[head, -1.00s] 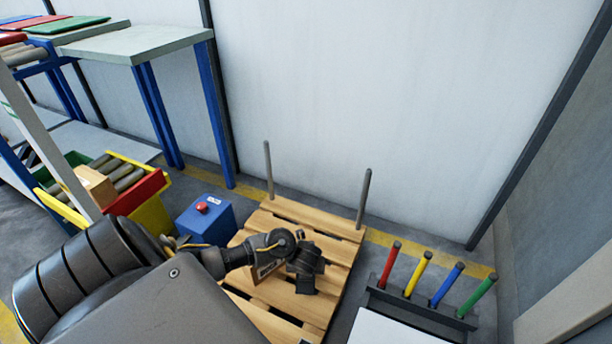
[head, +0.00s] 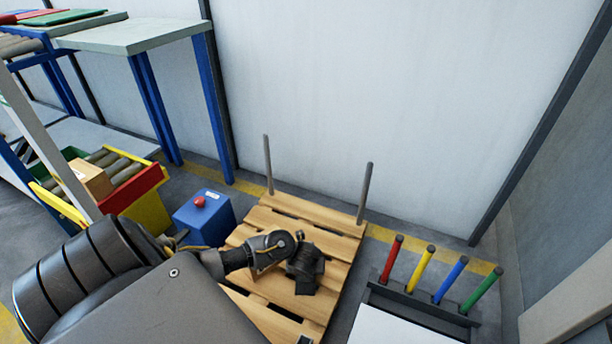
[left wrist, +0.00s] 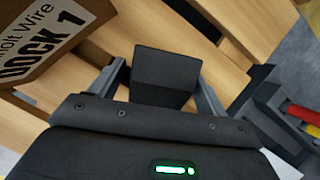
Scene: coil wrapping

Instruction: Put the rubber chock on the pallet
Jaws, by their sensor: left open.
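The rubber chock (left wrist: 165,75) is a black block between the two fingers of my left gripper (left wrist: 157,68) in the left wrist view. The fingers stand apart on either side of it, so the gripper is open. The wooden pallet (left wrist: 222,68) lies behind and below the chock; whether the chock rests fully on it I cannot tell. In the head view my left gripper (head: 306,272) is over the middle of the pallet (head: 338,246), and the chock cannot be told apart from the dark gripper there. My right gripper is not in view.
A labelled cardboard box (left wrist: 55,40) is close left of the gripper. Two grey posts (head: 364,193) rise from the pallet's far edge. A blue box with a red button (head: 205,218) stands left, and a rack of coloured handles (head: 425,307) stands right.

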